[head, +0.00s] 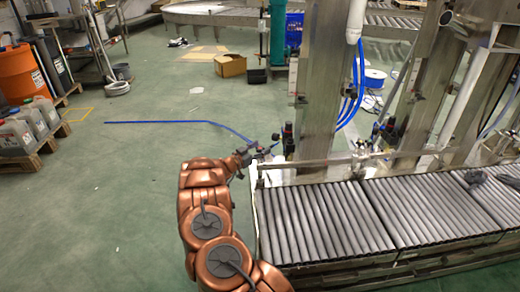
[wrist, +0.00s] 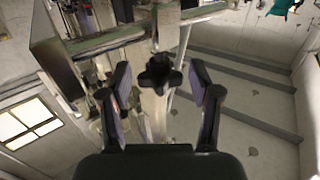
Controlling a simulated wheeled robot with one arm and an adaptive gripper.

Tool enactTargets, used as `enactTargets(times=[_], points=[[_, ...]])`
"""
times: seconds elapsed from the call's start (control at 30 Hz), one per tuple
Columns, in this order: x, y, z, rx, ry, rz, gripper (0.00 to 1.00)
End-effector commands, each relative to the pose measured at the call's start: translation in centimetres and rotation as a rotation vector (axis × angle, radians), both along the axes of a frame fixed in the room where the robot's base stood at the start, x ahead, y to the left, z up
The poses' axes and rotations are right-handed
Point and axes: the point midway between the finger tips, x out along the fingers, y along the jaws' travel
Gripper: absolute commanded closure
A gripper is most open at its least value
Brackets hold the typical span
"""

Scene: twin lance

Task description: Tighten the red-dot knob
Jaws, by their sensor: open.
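A black lobed knob (wrist: 158,74) shows in the wrist view, between the two fingers of my gripper (wrist: 160,68). Gaps show on both sides of the knob, and the fingers do not touch it. I cannot make out a red dot on it. In the head view my gripper (head: 264,149) is at the end of my copper-coloured arm, near the left end of the roller conveyor. The knob is too small there to tell apart from the dark parts around the gripper.
The roller conveyor (head: 325,222) runs to the right, with steel posts (head: 328,85) behind it. A dark upright fitting (head: 288,140) stands close to my gripper. Blue hose (head: 356,85) hangs by the post. A cardboard box (head: 230,65) lies farther back. The green floor at left is mostly clear.

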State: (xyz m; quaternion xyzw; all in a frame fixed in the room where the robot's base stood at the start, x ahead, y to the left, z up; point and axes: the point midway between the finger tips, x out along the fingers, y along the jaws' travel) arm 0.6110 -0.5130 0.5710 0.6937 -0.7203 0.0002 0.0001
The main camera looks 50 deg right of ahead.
Motion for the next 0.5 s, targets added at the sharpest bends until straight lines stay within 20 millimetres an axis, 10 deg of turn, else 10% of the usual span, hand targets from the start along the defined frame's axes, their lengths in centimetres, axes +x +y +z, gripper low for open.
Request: enactTargets(times=[0.5], points=[[0.3, 4.4, -0.1, 0.004, 0.001, 0.005, 0.38]])
